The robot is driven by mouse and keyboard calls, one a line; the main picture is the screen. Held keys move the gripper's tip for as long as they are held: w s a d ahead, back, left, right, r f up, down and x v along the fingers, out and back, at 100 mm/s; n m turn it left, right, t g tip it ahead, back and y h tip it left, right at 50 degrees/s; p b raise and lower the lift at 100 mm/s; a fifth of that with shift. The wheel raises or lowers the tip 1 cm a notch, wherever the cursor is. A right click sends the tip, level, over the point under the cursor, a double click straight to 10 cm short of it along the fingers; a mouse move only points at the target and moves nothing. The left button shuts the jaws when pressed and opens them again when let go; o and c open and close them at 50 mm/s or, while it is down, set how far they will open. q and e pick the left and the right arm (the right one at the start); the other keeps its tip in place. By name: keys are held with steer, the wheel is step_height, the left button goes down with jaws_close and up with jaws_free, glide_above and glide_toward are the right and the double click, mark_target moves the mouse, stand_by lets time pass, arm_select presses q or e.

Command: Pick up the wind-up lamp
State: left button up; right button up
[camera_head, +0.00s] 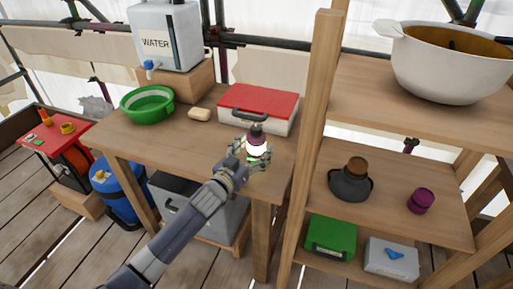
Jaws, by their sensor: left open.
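The wind-up lamp (257,146) stands on the wooden table near its right end, just in front of a red-lidded box. It has a glowing white middle and a dark maroon top. My left gripper (253,155) is open at the lamp, with its fingers to either side of the lower part. I cannot tell whether the fingers touch it. The lamp's base is partly hidden by the gripper. My right gripper does not show.
The red-lidded box (258,104) is close behind the lamp. A green bowl (147,104), a bar of soap (199,114) and a water container (166,36) stand further left. A shelf post (312,140) rises close on the right. The table's front left is clear.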

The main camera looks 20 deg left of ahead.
arm_select(q)
steer(key=c, duration=1.2)
steer(key=shift+r, duration=0.1)
steer(key=shift+c, duration=0.2)
